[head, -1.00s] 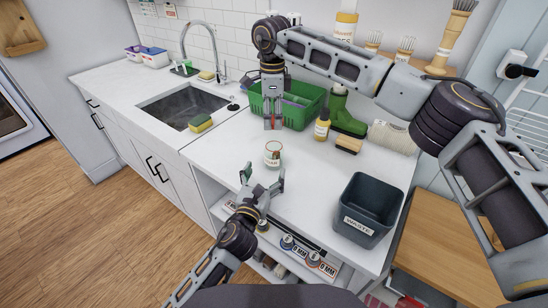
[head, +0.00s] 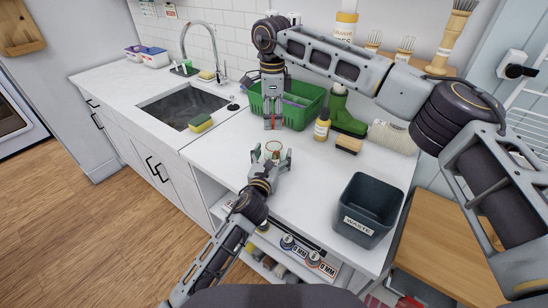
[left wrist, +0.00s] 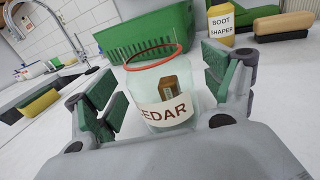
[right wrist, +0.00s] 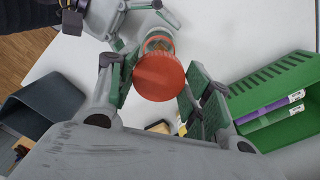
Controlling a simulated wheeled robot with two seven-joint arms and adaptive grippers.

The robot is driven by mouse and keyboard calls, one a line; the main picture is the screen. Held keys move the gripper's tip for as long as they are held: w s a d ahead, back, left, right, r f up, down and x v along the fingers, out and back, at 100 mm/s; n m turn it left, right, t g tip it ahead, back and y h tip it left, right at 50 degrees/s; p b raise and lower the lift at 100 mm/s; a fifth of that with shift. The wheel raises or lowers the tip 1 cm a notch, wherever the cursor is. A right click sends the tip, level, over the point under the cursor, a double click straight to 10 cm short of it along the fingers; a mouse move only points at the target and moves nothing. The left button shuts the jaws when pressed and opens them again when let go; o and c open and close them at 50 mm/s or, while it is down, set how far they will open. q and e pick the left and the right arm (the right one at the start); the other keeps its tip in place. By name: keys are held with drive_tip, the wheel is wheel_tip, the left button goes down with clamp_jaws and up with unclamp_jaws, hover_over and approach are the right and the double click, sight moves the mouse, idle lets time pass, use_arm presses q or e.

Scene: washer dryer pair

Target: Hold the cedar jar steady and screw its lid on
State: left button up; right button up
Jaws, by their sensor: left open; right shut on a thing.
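The cedar jar (left wrist: 168,92) is clear glass with a red rim and a CEDAR label. It stands upright and open on the white counter; in the head view its top (head: 273,147) shows between my left fingers. My left gripper (head: 272,155) is open, one finger on each side of the jar, with gaps visible in the left wrist view. The round red lid (right wrist: 159,77) is held in my right gripper (right wrist: 155,88), which is shut on it. My right gripper (head: 273,125) points down just behind the jar in the head view, with the lid apart from the jar.
A green basket (head: 312,105) stands behind my right gripper. A yellow boot shaper bottle (head: 322,127), a brush (head: 348,144) and a green boot (head: 349,122) are to its right. A dark waste bin (head: 368,205) stands front right. The counter between bin and jar is clear.

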use_arm(q)
drive_tip(key=shift+w, duration=0.25)
drive_tip(key=c, duration=1.5)
use_arm(e)
drive_tip(key=shift+f, duration=2.45)
drive_tip(key=shift+f, duration=0.1)
drive_tip(key=shift+f, duration=0.8)
drive_tip(key=shift+f, duration=0.55)
use_arm(q)
clamp_jaws()
